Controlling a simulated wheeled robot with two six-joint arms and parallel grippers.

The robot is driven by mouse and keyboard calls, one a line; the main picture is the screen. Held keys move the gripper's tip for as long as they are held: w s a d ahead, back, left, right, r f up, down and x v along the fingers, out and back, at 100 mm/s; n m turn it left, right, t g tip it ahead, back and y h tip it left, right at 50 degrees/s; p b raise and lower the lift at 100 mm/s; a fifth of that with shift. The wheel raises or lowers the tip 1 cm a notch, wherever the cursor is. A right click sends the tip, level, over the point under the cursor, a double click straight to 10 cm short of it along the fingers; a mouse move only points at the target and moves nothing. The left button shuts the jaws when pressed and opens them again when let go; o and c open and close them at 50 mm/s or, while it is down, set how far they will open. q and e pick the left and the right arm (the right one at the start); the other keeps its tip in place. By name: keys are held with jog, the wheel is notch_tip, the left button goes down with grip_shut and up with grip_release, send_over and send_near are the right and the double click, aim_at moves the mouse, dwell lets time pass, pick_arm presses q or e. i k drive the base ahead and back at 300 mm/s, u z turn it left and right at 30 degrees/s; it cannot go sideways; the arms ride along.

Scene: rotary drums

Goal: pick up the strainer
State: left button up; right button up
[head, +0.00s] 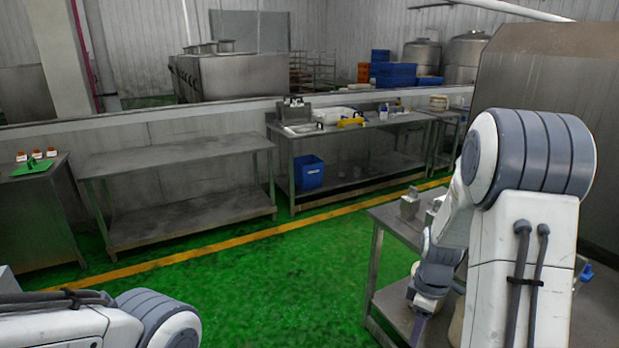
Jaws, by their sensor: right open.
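I cannot make out a strainer in the head view; my right arm hides part of the near metal table (388,222). My right gripper (420,318) points down beside this table's left part, low in the picture. It is open, and nothing shows between its fingers. Of my left arm only a link shows at the bottom left; its gripper is out of view.
Small metal containers (409,205) stand on the near table. An empty steel table (175,152) and a sink bench (350,128) line the low wall. A blue bin (308,172) sits on the bench's lower shelf. The green floor (270,275) between is clear.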

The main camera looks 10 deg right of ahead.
aim_at(410, 203)
jog(key=z, duration=0.2)
jog(key=i, duration=1.95)
jog(key=z, duration=0.5)
jog(key=i, duration=1.05)
jog(key=z, duration=0.2)
